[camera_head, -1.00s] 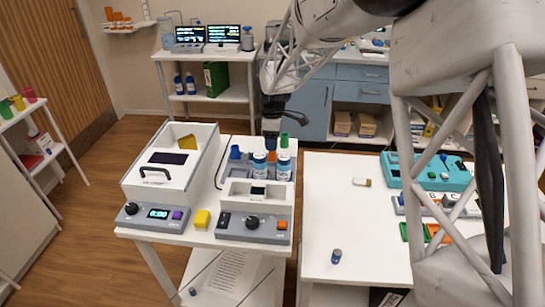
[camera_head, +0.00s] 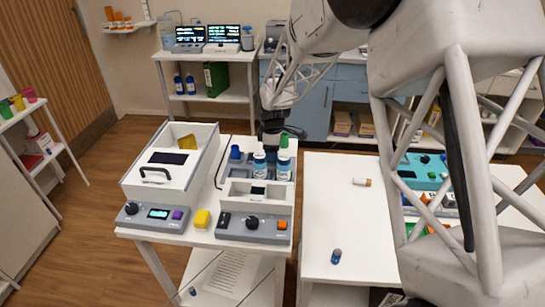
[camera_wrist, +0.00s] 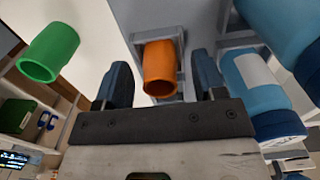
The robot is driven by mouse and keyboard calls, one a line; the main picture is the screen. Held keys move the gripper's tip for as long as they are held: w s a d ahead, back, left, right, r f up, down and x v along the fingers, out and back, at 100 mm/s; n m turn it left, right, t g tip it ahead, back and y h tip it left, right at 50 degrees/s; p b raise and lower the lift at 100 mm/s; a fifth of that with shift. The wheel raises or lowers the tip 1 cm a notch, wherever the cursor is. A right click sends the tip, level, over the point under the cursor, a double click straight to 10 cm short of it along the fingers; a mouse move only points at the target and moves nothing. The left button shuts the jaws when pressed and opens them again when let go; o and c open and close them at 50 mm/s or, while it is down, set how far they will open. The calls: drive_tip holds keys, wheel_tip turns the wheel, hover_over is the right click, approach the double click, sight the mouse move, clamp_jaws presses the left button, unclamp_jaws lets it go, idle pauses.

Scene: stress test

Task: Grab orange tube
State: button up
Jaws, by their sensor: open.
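The orange tube (camera_wrist: 160,68) stands in a grey square holder slot in the wrist view, its open end facing the camera. My gripper (camera_wrist: 160,80) is open, with one dark finger on each side of the tube. I see gaps between the tube and both fingers, so they look apart from it. In the head view my gripper (camera_head: 273,132) is low over the back of the device with the bottles; the orange tube is not clearly visible there.
A green tube (camera_wrist: 48,52) is left of my fingers in the wrist view. A blue bottle (camera_wrist: 255,85) stands close to the right finger.

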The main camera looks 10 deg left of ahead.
drive_tip(key=shift+f, duration=0.3)
drive_tip(key=shift+c, duration=0.2)
drive_tip(key=c, duration=1)
